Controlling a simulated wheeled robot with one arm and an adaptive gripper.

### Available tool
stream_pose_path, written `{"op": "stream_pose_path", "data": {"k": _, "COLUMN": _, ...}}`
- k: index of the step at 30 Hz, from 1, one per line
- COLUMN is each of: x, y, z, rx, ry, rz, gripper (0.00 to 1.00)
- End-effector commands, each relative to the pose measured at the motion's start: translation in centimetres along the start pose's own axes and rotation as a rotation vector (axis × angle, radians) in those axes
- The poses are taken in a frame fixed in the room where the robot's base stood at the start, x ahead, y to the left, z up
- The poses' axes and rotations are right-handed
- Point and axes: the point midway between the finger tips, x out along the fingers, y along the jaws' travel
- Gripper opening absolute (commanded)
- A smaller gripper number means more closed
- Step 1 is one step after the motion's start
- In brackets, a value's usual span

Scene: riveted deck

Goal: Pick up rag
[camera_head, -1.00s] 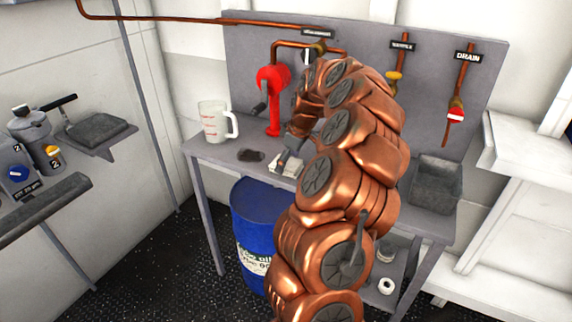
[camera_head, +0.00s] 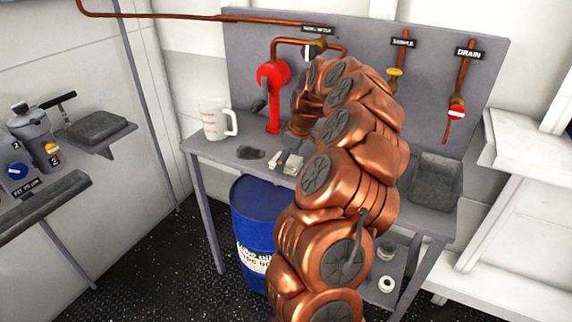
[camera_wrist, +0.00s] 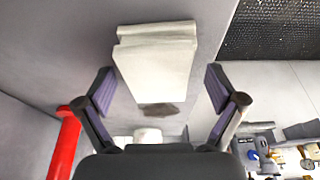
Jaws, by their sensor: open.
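The rag (camera_head: 287,160) looks like a pale folded cloth lying flat on the grey workbench (camera_head: 215,149). In the wrist view the rag (camera_wrist: 160,62) lies ahead of my gripper (camera_wrist: 160,90), roughly midway between the two spread fingers. My gripper is open and empty, with a visible gap on both sides of the rag. In the head view my gripper (camera_head: 290,146) is just above the rag, and my copper arm hides part of the bench to the right.
A dark patch (camera_head: 250,153) lies left of the rag. A measuring jug (camera_head: 214,120) stands at the bench's left. A red hand pump (camera_head: 272,95) rises behind. A grey bin (camera_head: 435,182) sits right of my arm, and a blue drum (camera_head: 252,225) stands below.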

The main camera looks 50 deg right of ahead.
Motion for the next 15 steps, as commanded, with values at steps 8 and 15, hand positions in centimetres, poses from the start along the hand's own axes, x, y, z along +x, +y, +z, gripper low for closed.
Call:
{"op": "stream_pose_path", "data": {"k": 8, "x": 0.02, "y": 0.0, "z": 0.0, "rx": 0.0, "ry": 0.0, "rz": 0.0, "gripper": 0.94}}
{"op": "stream_pose_path", "data": {"k": 15, "x": 0.02, "y": 0.0, "z": 0.0, "rx": 0.0, "ry": 0.0, "rz": 0.0, "gripper": 0.7}}
